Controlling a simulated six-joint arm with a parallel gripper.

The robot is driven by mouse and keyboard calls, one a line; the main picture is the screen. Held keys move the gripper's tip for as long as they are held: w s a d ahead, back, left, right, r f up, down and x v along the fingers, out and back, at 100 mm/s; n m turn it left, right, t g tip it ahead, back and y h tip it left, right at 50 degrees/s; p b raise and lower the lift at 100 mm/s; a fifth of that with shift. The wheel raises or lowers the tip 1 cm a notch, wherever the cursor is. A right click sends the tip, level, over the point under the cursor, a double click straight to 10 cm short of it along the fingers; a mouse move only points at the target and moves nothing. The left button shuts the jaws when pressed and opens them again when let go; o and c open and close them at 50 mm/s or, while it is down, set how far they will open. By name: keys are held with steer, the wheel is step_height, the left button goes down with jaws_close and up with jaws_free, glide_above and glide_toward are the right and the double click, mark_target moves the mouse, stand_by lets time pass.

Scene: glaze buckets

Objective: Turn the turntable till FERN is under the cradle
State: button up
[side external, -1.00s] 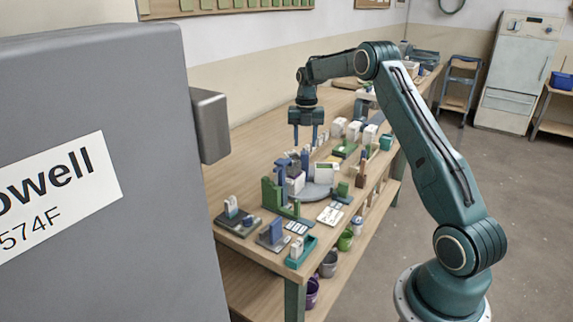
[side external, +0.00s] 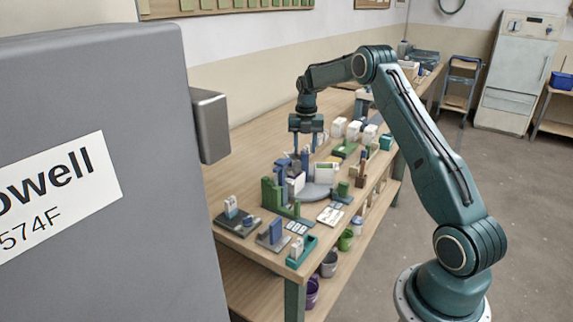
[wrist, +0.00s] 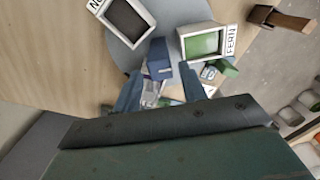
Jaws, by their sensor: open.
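The round grey turntable (side external: 318,191) stands on the bench, and part of its disc (wrist: 118,52) shows in the wrist view. A white square bucket labelled FERN (wrist: 203,42), with green glaze inside, is at upper right there. A second bucket (wrist: 128,16), with dark contents and a label partly cut off beginning "NO", is at upper left. A blue block (wrist: 158,58) stands between and below them. My gripper (wrist: 160,88) is open and its fingers straddle the space just below the blue block. In the side view my gripper (side external: 306,142) hangs above the turntable. I cannot clearly identify the cradle.
A green stand (side external: 272,196) and small fixtures crowd the bench's near end. White boxes (side external: 338,127) stand behind the turntable. A brown hammer-like object (wrist: 285,20) lies at upper right in the wrist view. The bench's left side is clear.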

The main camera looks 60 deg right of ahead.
steer(key=shift+f, duration=1)
jaws_close()
steer(key=shift+m, duration=4)
